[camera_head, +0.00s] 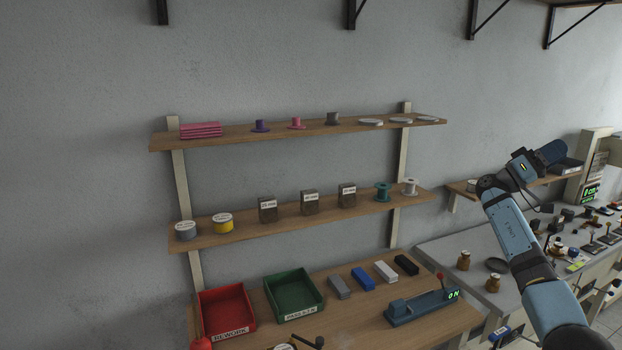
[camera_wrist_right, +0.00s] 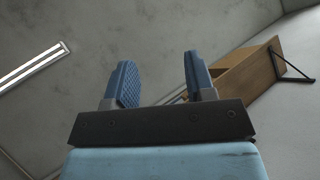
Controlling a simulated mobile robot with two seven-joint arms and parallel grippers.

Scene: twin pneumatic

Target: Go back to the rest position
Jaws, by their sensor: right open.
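My right arm comes in from the lower right of the head view, and its gripper (camera_head: 552,153) is raised in front of the wall, above the bench at the right. In the right wrist view the two blue fingers of my right gripper (camera_wrist_right: 160,82) stand apart with nothing between them. That wrist camera looks up at the ceiling, with a lit lamp strip (camera_wrist_right: 33,63) at the left. My left gripper is not in view.
Two wooden wall shelves hold spools and small boxes. Below them a wooden bench top (camera_head: 350,322) carries a red bin (camera_head: 226,312), a green bin (camera_head: 293,294), several small blocks and a blue device (camera_head: 422,307). A grey bench (camera_head: 455,245) with many small parts stands at the right.

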